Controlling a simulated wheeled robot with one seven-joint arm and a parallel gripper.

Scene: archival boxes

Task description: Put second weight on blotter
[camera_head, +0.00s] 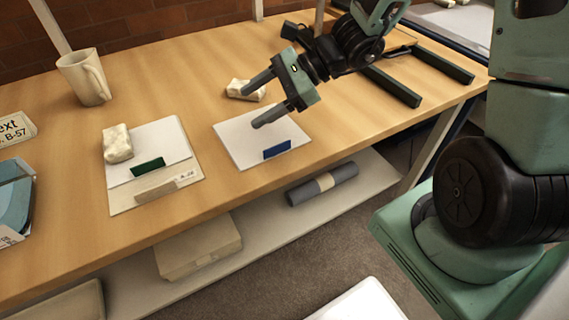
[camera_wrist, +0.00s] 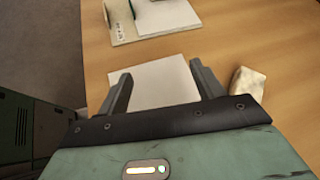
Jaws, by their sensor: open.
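One pale, lumpy weight (camera_head: 245,90) lies on the bare wood of the table, beside the far edge of a white sheet with a blue tab (camera_head: 240,137), likely a blotter. It also shows in the wrist view (camera_wrist: 248,82), outside my finger on the right. Another pale weight (camera_head: 117,143) rests on a white sheet with a green tab (camera_head: 150,137) at the left. My gripper (camera_head: 251,107) is open and empty above the blue-tabbed sheet. In the wrist view that sheet (camera_wrist: 165,78) shows between my fingers.
A cream mug (camera_head: 83,80) stands at the back left. A text sign (camera_head: 14,129) and a blue-and-white box (camera_head: 14,205) are at the left edge. Dark bars (camera_head: 390,86) lie at the right. A lower shelf holds a grey roll (camera_head: 322,184) and a box (camera_head: 198,247).

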